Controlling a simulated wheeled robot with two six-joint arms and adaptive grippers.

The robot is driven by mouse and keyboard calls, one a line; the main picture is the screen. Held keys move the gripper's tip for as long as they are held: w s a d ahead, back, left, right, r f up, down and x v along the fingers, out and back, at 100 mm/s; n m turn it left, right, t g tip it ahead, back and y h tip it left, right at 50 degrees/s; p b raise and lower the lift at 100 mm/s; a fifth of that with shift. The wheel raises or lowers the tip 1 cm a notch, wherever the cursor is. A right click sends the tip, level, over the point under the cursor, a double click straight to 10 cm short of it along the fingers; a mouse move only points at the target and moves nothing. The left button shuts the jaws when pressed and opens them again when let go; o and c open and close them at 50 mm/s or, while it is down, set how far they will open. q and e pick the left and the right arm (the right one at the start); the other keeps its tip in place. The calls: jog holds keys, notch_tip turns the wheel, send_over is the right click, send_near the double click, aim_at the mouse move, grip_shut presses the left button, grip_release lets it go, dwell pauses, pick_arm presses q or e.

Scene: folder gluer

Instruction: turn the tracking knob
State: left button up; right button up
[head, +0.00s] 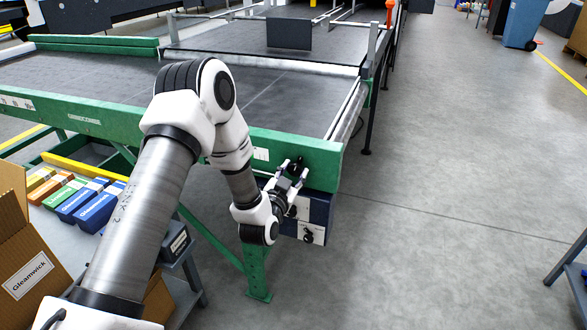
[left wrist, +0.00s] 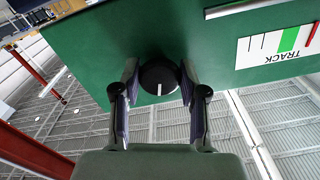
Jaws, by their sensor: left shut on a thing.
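The tracking knob (left wrist: 158,75) is a round black knob with a white pointer line, mounted on the green panel (left wrist: 90,50). In the left wrist view its pointer line points toward the bottom of the picture. My left gripper (left wrist: 158,86) has one finger on each side of the knob and is shut on it. In the head view my left gripper (head: 294,170) is at the right end of the green rail, and the black knob (head: 297,164) shows between its fingertips. A TRACK label (left wrist: 285,45) with a green band sits right of the knob. My right gripper is not in view.
A dark blue control box (head: 318,212) hangs below the rail by the gripper. The grey conveyor bed (head: 270,95) lies behind. Bottom left, a table holds colored boxes (head: 97,208) and an open carton (head: 30,255).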

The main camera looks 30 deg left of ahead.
pick_arm(q)
jog(key=shift+m+p, duration=0.7)
jog(key=shift+m, duration=0.5)
jog(key=o, duration=1.1)
jog(key=v, duration=1.2)
